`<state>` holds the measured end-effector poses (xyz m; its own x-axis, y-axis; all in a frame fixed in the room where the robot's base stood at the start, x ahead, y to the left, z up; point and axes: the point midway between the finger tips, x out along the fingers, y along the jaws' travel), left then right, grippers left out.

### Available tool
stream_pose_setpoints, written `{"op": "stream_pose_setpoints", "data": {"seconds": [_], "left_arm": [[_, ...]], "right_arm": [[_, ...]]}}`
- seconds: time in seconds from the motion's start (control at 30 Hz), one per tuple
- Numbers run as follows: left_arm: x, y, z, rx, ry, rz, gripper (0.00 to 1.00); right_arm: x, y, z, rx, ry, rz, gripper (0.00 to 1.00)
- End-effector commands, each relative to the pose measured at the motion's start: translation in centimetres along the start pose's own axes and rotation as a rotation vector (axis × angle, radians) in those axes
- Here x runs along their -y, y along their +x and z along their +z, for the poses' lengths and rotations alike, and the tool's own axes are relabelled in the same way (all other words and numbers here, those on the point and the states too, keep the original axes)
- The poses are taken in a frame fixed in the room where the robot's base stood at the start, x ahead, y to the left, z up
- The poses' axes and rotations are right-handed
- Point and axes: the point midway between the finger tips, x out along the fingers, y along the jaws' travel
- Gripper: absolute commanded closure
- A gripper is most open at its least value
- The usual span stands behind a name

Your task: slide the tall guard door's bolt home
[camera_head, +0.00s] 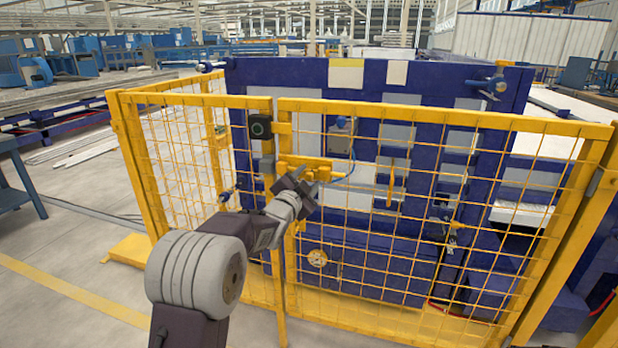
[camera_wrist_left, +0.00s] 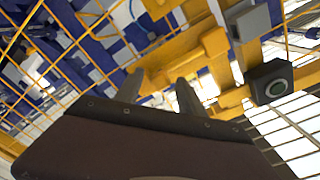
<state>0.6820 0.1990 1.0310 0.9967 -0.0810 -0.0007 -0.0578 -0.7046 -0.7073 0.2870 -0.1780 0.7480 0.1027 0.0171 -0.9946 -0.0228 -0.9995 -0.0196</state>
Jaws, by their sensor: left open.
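The tall guard door (camera_head: 420,210) is a yellow-framed mesh panel, standing in line with the fence post beside it. Its yellow bolt (camera_head: 305,161) lies level near the door's upper left edge, and shows in the wrist view (camera_wrist_left: 168,68). A grey block (camera_head: 267,166) sits on the post side of the bolt; it also shows in the wrist view (camera_wrist_left: 252,20). I cannot tell whether the bolt's end is inside it. My left gripper (camera_head: 306,181) is open, just below and in front of the bolt. In the wrist view its fingertips (camera_wrist_left: 160,86) overlap the bolt; contact is unclear.
A black box with a round button (camera_head: 260,127) is on the post above the grey block. Yellow mesh fence (camera_head: 180,160) runs to the left. A blue machine (camera_head: 400,75) stands behind the door. Open floor (camera_head: 60,300) lies at lower left.

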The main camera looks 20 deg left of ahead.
Motion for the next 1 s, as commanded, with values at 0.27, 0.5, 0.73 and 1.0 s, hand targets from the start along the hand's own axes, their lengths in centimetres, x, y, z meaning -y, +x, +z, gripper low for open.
{"op": "stream_pose_setpoints", "data": {"seconds": [0.27,0.5,0.73,1.0], "left_arm": [[-0.02,1.17,0.02,0.0,0.0,0.0,0.54],[-0.02,1.14,0.01,0.0,-0.001,0.0,0.9],[-0.04,1.13,0.02,0.0,0.0,0.001,1.0],[-0.07,1.13,0.02,0.0,0.0,0.001,1.0]], "right_arm": [[0.0,-0.1,0.0,0.0,0.0,0.0,0.67],[0.0,-0.1,0.0,0.0,0.0,0.0,0.67],[0.0,-0.1,0.0,0.0,0.0,0.0,0.67],[0.0,-0.09,0.0,0.0,0.0,0.0,0.67]]}}
